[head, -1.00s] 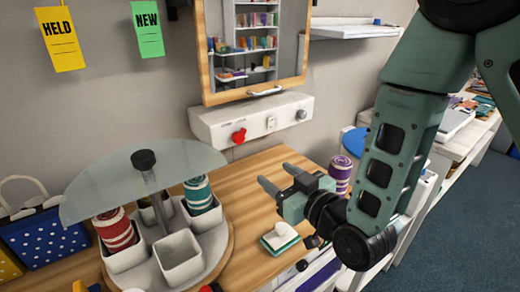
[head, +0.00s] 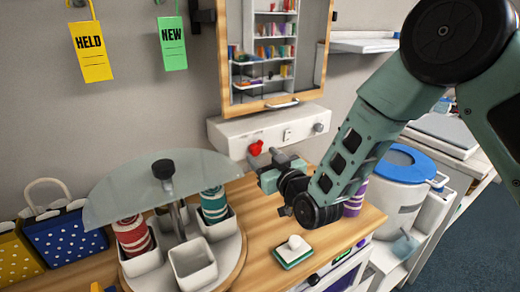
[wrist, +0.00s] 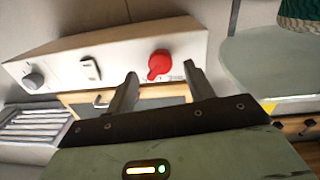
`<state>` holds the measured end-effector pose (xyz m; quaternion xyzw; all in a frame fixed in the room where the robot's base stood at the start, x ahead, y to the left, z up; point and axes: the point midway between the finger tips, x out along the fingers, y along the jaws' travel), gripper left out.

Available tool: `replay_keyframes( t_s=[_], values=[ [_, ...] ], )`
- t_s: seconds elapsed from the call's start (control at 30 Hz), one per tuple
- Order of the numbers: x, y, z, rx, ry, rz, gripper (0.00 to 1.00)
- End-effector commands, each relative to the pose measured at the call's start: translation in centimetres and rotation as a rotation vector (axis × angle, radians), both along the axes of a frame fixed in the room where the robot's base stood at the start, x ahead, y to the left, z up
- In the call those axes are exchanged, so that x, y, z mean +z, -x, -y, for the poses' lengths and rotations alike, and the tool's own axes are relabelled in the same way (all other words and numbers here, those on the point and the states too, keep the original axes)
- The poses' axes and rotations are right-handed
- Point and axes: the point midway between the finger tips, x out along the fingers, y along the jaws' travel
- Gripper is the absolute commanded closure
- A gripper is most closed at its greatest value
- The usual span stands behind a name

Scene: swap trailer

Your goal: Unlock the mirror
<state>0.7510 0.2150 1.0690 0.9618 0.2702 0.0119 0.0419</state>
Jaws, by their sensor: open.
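The mirror (head: 292,60) hangs on the wall in a wooden frame, with a metal handle (head: 282,104) at its lower edge. Below it is a white box (head: 268,130) with a red knob (head: 255,147), a small switch (head: 288,134) and a grey knob (head: 318,127). My gripper (head: 263,157) is open and empty, just in front of the red knob. In the wrist view, the red knob (wrist: 158,65) shows between the two fingertips (wrist: 160,70). Whether the fingers touch it I cannot tell.
A rotating caddy (head: 215,255) with cups, yarn spools and a glass-like half disc (head: 120,190) stands left of my gripper. A white-and-green block (head: 293,251) lies on the wooden counter (head: 330,240). A blue-lidded bin (head: 400,165) stands at right.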

Motion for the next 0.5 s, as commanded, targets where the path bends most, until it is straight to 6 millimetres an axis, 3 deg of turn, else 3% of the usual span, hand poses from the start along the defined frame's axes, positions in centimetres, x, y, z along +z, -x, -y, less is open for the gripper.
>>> replay_keyframes(
  t_s=[0.2, 0.5],
  values=[
    [0.1, -1.9, -1.2, 0.0, 0.0, 0.0, 0.47],
    [0.0, -2.2, -1.4, 0.001, 0.0, 0.0, 0.47]
  ],
)
